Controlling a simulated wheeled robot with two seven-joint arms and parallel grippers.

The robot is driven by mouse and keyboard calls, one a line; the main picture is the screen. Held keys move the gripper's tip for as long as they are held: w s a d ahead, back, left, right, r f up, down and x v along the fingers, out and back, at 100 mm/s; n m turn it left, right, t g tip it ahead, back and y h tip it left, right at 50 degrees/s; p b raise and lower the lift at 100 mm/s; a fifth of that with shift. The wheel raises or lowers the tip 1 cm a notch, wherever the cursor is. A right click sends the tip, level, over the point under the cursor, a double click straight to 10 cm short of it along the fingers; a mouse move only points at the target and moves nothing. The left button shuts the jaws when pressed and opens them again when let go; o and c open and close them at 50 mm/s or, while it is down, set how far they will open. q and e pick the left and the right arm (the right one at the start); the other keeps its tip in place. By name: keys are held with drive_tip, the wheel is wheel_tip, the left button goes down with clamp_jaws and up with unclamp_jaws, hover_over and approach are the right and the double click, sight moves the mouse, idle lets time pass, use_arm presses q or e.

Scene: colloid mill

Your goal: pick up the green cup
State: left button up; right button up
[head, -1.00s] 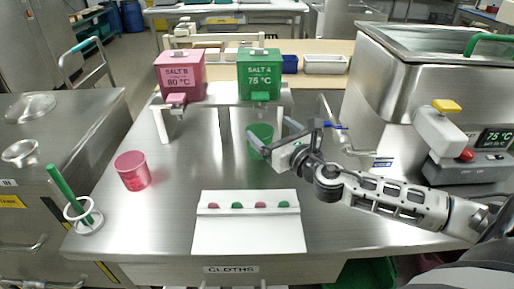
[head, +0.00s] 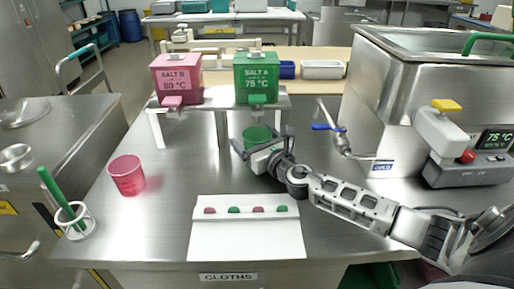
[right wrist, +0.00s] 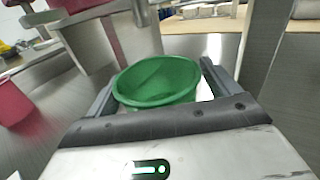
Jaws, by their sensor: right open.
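The green cup (head: 256,136) stands on the steel table under the green SALT A box, partly hidden by my right gripper in the head view. My right gripper (head: 262,143) is open, with its fingers reaching toward the cup. In the right wrist view the cup (right wrist: 158,82) shows its open rim between the two fingers (right wrist: 160,85), one on each side; I cannot tell whether they touch it. My left gripper is not in view.
A pink cup (head: 127,175) stands at the left on the table. The SALT A box (head: 256,76) and SALT B box (head: 177,78) sit on a raised shelf above. A white board (head: 246,235) lies in front. A steel tank (head: 400,95) stands at right.

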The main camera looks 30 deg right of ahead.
drive_tip(key=c, duration=1.2)
drive_tip(key=shift+r, duration=0.2)
drive_tip(key=shift+r+p, duration=1.05)
drive_tip(key=shift+r, duration=0.75)
drive_tip(key=s, duration=1)
drive_tip(key=s+b, duration=0.1)
drive_tip(key=s, duration=0.4)
drive_tip(key=shift+a+f, duration=0.25)
drive_tip(key=shift+f, duration=0.05)
drive_tip(key=shift+s, duration=1.45)
